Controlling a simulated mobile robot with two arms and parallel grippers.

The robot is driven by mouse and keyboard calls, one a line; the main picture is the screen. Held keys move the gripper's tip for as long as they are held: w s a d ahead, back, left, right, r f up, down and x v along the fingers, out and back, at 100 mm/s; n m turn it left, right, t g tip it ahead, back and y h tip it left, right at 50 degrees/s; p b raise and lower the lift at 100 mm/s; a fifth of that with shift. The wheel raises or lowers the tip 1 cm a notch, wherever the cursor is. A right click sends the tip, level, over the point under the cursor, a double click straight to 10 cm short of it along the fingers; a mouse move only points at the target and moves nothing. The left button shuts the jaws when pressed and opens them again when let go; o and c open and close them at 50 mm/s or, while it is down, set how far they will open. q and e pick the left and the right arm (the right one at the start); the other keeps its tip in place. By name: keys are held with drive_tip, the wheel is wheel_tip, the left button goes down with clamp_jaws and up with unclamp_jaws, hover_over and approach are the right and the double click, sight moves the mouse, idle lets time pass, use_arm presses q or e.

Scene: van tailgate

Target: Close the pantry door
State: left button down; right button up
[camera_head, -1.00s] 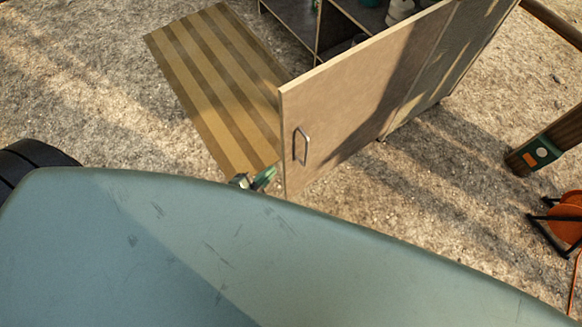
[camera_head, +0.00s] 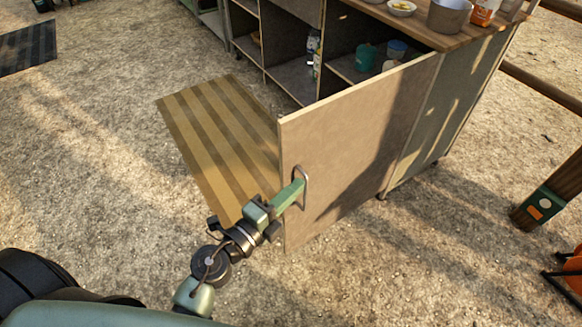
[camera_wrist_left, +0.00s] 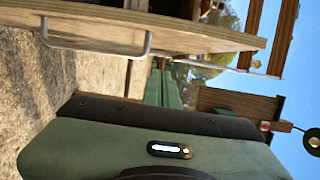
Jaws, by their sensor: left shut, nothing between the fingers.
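The pantry door (camera_head: 345,150) is a tan panel standing open, swung out from the right side of the cabinet. Its metal loop handle (camera_head: 304,186) is near the door's free edge. My left gripper (camera_head: 296,190) is shut and empty, with its tips at the handle in the head view. In the left wrist view the handle (camera_wrist_left: 100,50) lies beside the green fingers (camera_wrist_left: 164,88), not between them. I cannot tell whether the fingers touch the handle or the door. My right gripper is not in view.
The pantry cabinet (camera_head: 262,50) has open shelves with cups and a wooden top (camera_head: 400,30) holding bowls and a pot. A striped mat (camera_head: 215,135) lies before it. A wooden post (camera_head: 545,205) and orange object (camera_head: 568,275) are at right.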

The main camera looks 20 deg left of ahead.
sight(291, 171)
use_arm(q)
drive_tip(key=shift+w+a+b, duration=0.15)
drive_tip(key=shift+w+a, duration=0.2)
drive_tip(key=shift+w, duration=0.5)
drive_tip(key=shift+w+a+b, duration=0.15)
drive_tip(key=shift+w+a, duration=0.25)
drive_tip(key=shift+w, duration=0.4)
drive_tip(key=shift+w+a+b, duration=0.15)
drive_tip(key=shift+w+a, duration=0.2)
drive_tip(key=shift+w, duration=0.5)
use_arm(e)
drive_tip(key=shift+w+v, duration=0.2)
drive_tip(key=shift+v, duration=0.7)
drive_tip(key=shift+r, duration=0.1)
